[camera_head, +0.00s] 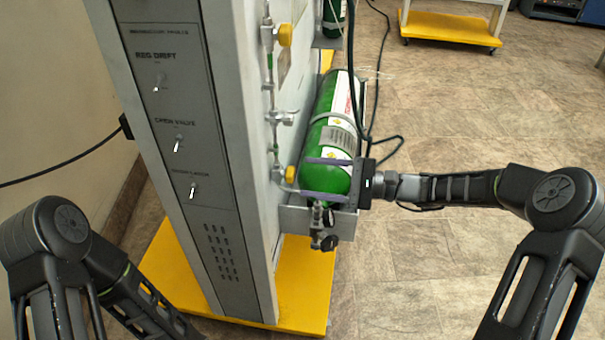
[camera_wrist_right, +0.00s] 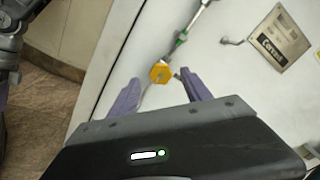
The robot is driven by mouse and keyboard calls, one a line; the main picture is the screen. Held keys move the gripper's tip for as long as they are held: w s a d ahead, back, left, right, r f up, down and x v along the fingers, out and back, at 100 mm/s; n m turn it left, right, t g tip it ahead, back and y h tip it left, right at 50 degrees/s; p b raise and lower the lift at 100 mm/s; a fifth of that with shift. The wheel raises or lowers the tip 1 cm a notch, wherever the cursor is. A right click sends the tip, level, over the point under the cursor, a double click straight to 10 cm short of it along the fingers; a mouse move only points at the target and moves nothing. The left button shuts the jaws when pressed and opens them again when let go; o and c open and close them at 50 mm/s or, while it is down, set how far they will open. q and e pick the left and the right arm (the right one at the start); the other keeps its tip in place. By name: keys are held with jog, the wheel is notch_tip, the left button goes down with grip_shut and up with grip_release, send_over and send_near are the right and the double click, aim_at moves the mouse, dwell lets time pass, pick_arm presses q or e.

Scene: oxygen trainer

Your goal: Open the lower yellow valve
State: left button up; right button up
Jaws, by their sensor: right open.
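The lower yellow valve (camera_head: 291,174) is a small yellow knob on the pipe along the panel's right side, just left of the green cylinder. My right gripper (camera_head: 303,177) reaches in from the right across the cylinder, with its purple fingers apart and pointing at the knob. In the right wrist view, the yellow knob (camera_wrist_right: 160,72) shows between the two open fingertips (camera_wrist_right: 159,77), with gaps on both sides. I cannot tell how deep it sits between them. My left arm shows at the lower left, but its gripper is out of view.
An upper yellow valve (camera_head: 285,35) sits higher on the same pipe. The green cylinder (camera_head: 325,122) rests in a metal bracket (camera_head: 345,226) beside the grey panel (camera_head: 215,205). Black hoses hang behind it. The yellow base (camera_head: 303,300) stands on tiled floor, clear at right.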

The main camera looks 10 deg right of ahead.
jog(key=v, duration=0.4)
jog(key=shift+d, duration=0.1)
dwell(0.4)
